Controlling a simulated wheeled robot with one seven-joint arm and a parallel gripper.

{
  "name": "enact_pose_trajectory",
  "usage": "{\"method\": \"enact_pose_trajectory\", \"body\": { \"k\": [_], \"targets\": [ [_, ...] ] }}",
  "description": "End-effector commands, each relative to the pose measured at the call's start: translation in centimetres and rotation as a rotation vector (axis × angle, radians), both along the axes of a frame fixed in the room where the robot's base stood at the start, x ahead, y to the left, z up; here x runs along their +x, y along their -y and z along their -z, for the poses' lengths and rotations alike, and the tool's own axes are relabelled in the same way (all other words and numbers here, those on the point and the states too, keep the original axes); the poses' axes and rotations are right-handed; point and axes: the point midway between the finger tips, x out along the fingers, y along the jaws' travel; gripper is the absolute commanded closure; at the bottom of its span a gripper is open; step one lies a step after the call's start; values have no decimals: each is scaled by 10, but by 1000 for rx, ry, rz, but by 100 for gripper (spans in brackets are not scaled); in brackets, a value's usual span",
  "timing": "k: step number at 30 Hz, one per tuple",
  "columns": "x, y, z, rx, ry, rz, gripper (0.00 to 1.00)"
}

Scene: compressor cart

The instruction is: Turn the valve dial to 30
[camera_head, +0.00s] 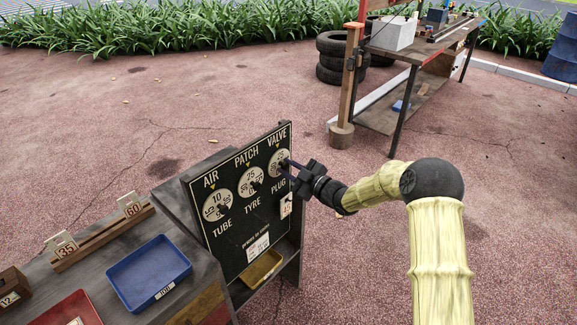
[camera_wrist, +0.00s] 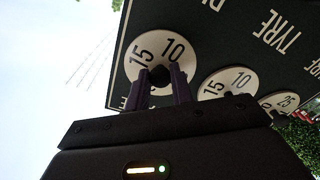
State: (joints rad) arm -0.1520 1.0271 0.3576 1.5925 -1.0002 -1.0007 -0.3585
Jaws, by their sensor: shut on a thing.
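The valve dial (camera_head: 279,160) is a round white disc at the top right of a black panel (camera_head: 228,235), under the word VALVE. My gripper (camera_head: 287,166) is at this dial and hides part of it. In the wrist view the dial (camera_wrist: 148,52) shows the numbers 15 and 10. My gripper's two fingers (camera_wrist: 160,80) are shut on the dark knob (camera_wrist: 160,72) at its centre. The number at the dial's yellow mark is too small and covered to read.
The patch dial (camera_head: 250,181) shows 25 at its top, and the air dial (camera_head: 217,205) shows 10. A blue tray (camera_head: 150,272) and a red tray (camera_head: 70,312) sit on the cart. A yellow tray (camera_head: 261,269) is below the panel. Open paving lies around.

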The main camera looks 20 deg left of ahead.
Motion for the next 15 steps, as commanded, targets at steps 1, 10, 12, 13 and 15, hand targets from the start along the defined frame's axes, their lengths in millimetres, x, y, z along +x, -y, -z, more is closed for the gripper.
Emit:
{"method": "enact_pose_trajectory", "body": {
  "k": [1,10,12,13,15],
  "targets": [
    [1,3,2,10,-48,4,100],
    [0,3,3,121,-312,5,100],
    [1,3,2,146,-372,6,100],
    [1,4,2,157,-398,6,100],
    [0,3,2,182,-459,6,100]
  ]
}}
